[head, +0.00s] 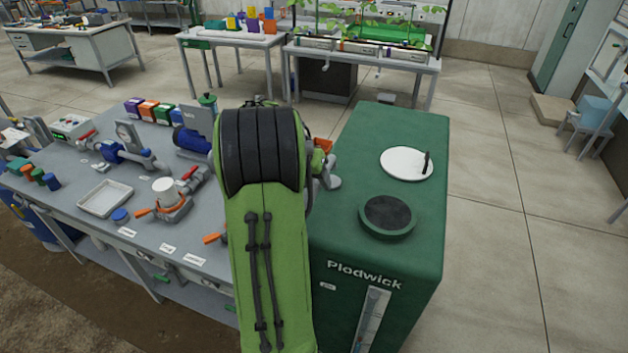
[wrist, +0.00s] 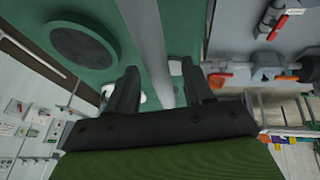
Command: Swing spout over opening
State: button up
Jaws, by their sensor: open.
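The green tank (head: 345,235) marked "Plodwick" stands right of my arm in the head view. A round dark opening with a raised green rim (head: 388,217) is on its top; it also shows at the upper left of the wrist view (wrist: 83,52). A grey piece (head: 332,182), probably the spout's end, shows beside my arm over the tank's left edge, not over the opening. In the wrist view a long grey bar (wrist: 147,35), probably the spout, runs between my open gripper's fingers (wrist: 158,72). Contact is unclear. My arm hides the gripper in the head view.
A white round lid (head: 400,163) with a black handle lies behind the opening on the tank. A grey bench (head: 85,200) with valves, a tray (head: 105,198) and fittings stands to the left. The floor right of the tank is clear.

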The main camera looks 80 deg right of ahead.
jog(key=shift+c, duration=0.2)
grip_shut()
jog(key=shift+s, duration=0.15)
jog(key=s+a+m+g+y+b, duration=0.2)
jog(key=s+a+m+y, duration=0.1)
jog(key=s+m, duration=0.5)
jog(key=shift+a+m, duration=0.7)
jog(key=shift+m, duration=0.1)
jog(key=shift+s, duration=0.1)
jog(key=shift+o, duration=0.2)
grip_release()
jog(key=shift+a, duration=0.1)
